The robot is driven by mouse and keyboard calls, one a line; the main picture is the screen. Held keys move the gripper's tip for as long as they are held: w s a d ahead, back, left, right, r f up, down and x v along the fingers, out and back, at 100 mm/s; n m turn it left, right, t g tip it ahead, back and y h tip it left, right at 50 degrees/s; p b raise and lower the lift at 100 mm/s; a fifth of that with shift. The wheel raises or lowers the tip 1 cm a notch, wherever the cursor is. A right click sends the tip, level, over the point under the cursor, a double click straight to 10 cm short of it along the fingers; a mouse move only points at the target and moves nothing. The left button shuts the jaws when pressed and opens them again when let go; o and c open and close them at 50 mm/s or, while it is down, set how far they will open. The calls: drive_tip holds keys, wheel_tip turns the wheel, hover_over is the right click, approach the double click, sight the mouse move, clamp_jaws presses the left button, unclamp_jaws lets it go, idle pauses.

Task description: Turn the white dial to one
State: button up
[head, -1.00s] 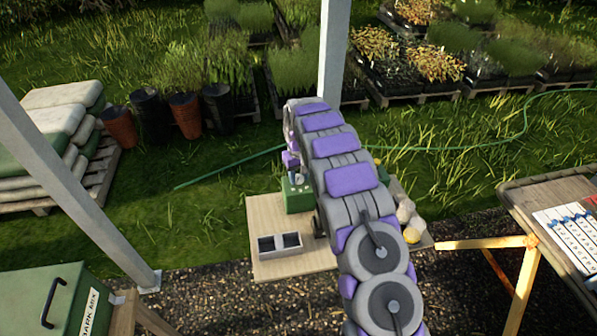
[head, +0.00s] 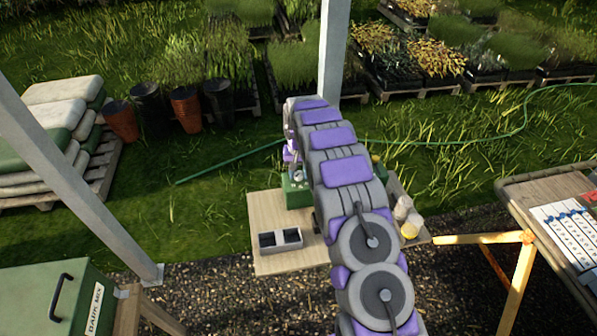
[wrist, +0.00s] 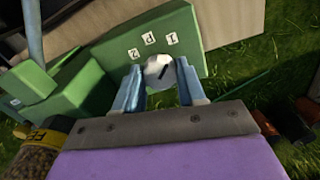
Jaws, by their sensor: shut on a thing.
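The white dial (wrist: 157,68) sits on the face of a green box (wrist: 182,45) in the wrist view. A short dark mark on the dial slants toward the upper right. Small white labels lie above it: one like a 2 (wrist: 134,54) at left, a middle one (wrist: 150,39) I cannot read surely, and one like a 1 (wrist: 171,37) at right. My gripper (wrist: 160,84) is shut on the dial, with a blue finger on each side. In the head view the green box (head: 296,193) stands on the board, partly hidden by my arm.
A grey two-cell tray (head: 281,240) sits on the front of the wooden board (head: 262,208). A white post (head: 333,50) rises behind my arm. A table (head: 545,185) with labelled strips is at right, a green bin (head: 45,290) at lower left.

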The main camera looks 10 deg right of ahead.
sight(298, 174)
drive_tip(key=o, duration=1.1)
drive_tip(key=shift+c, duration=0.2)
wheel_tip(298, 174, up, 17)
drive_tip(key=p, duration=0.2)
drive_tip(key=shift+r, duration=0.15)
